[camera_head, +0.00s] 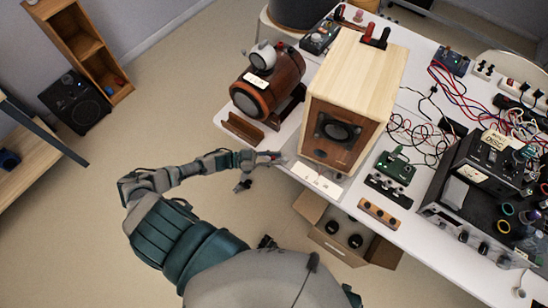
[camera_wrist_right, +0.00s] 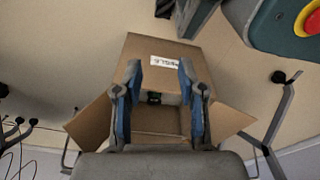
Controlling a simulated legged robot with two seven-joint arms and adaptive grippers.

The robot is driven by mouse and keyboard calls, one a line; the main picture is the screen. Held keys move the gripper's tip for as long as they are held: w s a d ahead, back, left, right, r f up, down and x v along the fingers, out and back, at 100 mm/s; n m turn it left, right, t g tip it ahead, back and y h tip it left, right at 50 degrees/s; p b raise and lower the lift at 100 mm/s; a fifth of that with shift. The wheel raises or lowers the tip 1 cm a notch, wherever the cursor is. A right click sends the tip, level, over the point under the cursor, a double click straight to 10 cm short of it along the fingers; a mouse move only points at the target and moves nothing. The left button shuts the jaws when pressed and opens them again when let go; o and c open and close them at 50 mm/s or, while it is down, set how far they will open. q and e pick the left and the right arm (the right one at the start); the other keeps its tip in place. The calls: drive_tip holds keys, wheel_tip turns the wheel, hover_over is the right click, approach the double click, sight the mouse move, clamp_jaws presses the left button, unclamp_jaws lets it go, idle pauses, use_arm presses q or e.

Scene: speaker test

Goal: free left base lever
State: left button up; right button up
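A wooden speaker (camera_head: 345,105) with a dark round driver stands near the front edge of the white table. A grey base plate (camera_head: 345,184) with white labels shows under its front. My left gripper (camera_head: 258,170) is at the table edge, just left of the speaker base. Its fingers look spread, one at the edge and one lower outside it. A small red and blue spot shows by the upper finger; I cannot tell whether it is the lever. My right gripper (camera_wrist_right: 160,75) is open and empty in the right wrist view, with a cardboard box behind its fingers.
The open cardboard box (camera_head: 318,237) sits below the table's front edge; it also shows in the right wrist view (camera_wrist_right: 150,48). A brown cylindrical device (camera_head: 268,84) stands left of the speaker. Circuit boards, cables and a black instrument (camera_head: 478,180) crowd the right side.

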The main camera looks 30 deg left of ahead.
use_arm(q)
clamp_jaws()
drive_tip(key=shift+a, duration=0.2)
use_arm(e)
drive_tip(key=shift+w+a+r, duration=0.1)
drive_tip(key=shift+w+r, duration=0.05)
drive_tip(key=shift+w, duration=0.05)
